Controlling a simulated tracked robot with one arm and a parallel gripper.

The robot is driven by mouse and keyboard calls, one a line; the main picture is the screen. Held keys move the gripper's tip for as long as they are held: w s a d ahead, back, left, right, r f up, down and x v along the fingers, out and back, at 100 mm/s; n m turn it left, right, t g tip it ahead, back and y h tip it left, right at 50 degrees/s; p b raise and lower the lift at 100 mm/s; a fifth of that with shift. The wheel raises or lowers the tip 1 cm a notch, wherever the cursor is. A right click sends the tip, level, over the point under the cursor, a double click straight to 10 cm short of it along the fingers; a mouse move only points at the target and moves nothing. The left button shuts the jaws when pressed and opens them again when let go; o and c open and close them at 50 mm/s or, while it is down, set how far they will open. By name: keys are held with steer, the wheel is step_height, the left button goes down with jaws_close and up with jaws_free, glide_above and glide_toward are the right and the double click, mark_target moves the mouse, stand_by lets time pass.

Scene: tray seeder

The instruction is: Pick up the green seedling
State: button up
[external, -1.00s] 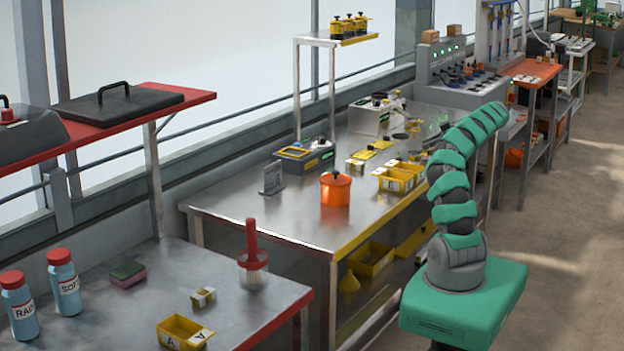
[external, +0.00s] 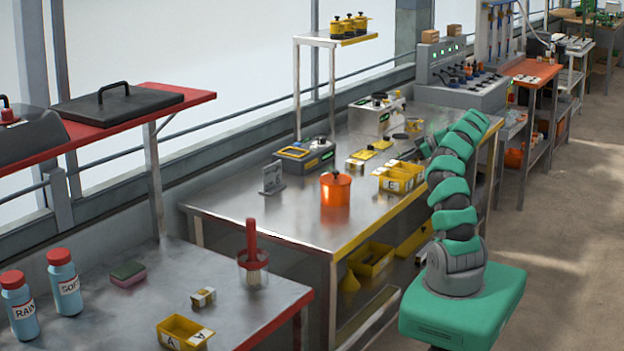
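I cannot make out a green seedling in the external view; it may be hidden or too small. My green and grey arm stands at the right of the long steel table and bends over at the top. My gripper (external: 421,149) is a small dark shape at the arm's end, above the far right part of that table. Its fingers are too small and partly covered by the arm to show whether they are open or hold anything.
The steel table (external: 270,215) bears an orange pot (external: 336,189), yellow bins (external: 397,177) and a grey device (external: 303,155). A nearer table has blue bottles (external: 65,284), a sponge (external: 128,273) and a yellow bin (external: 184,333). The floor (external: 575,230) at right is clear.

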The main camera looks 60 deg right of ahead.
steer(key=c, duration=0.7)
